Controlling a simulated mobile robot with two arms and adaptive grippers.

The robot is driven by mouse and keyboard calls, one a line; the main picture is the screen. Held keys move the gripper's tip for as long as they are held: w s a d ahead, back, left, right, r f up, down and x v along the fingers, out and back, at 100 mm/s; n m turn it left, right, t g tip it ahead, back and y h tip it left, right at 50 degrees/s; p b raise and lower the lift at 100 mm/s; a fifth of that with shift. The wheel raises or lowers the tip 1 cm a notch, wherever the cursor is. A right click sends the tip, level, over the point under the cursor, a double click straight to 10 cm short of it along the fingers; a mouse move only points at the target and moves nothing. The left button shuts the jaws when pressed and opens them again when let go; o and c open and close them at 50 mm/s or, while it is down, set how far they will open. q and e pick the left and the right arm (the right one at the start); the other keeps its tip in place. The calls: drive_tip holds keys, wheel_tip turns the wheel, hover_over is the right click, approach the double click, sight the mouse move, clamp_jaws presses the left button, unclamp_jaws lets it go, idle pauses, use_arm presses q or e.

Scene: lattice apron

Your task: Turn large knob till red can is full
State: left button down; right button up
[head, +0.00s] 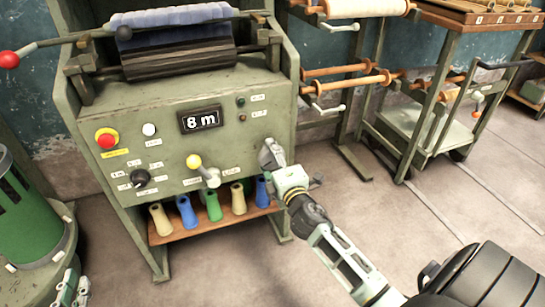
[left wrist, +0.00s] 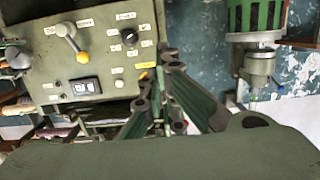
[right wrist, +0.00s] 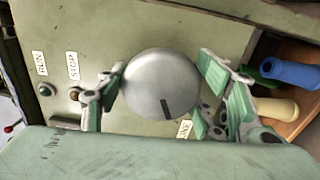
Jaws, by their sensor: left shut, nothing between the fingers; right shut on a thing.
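The large round grey knob (right wrist: 160,85) with a dark mark on its face fills the middle of the right wrist view. My right gripper (right wrist: 163,92) is shut on it, one finger at each side. In the head view my right gripper (head: 272,158) is at the right side of the green machine's panel, mostly covering the knob. The display (head: 201,119) on the panel reads 8 m. My left gripper (head: 70,289) is shut and empty at the lower left, away from the panel. I cannot make out a red can for certain.
A green slatted can (head: 25,215) stands at the left. The panel has a red stop button (head: 106,140), a small black knob (head: 140,178) and a yellow-tipped lever (head: 205,168). Several coloured cones (head: 213,207) stand on a shelf below.

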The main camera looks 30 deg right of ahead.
drive_tip(key=shift+r+m, duration=0.15)
drive_tip(key=shift+m, duration=0.85)
use_arm(q)
wheel_tip(320, 180, down, 6)
drive_tip(key=s+a+g+y+p, duration=0.1)
drive_tip(key=s+g, duration=0.1)
drive_tip(key=g, duration=0.1)
drive_tip(key=shift+s+a+r, duration=0.15)
drive_tip(key=shift+s+a, duration=0.1)
drive_tip(key=shift+s, duration=0.05)
use_arm(e)
drive_tip(key=shift+m, duration=1.7)
drive_tip(key=shift+d, duration=0.1)
drive_tip(key=o, duration=1.1)
drive_tip(key=shift+f, duration=0.2)
drive_tip(key=shift+s+a+f, duration=0.1)
drive_tip(key=shift+s+a, duration=0.1)
drive_tip(key=shift+s, duration=0.35)
drive_tip(key=v, duration=1.1)
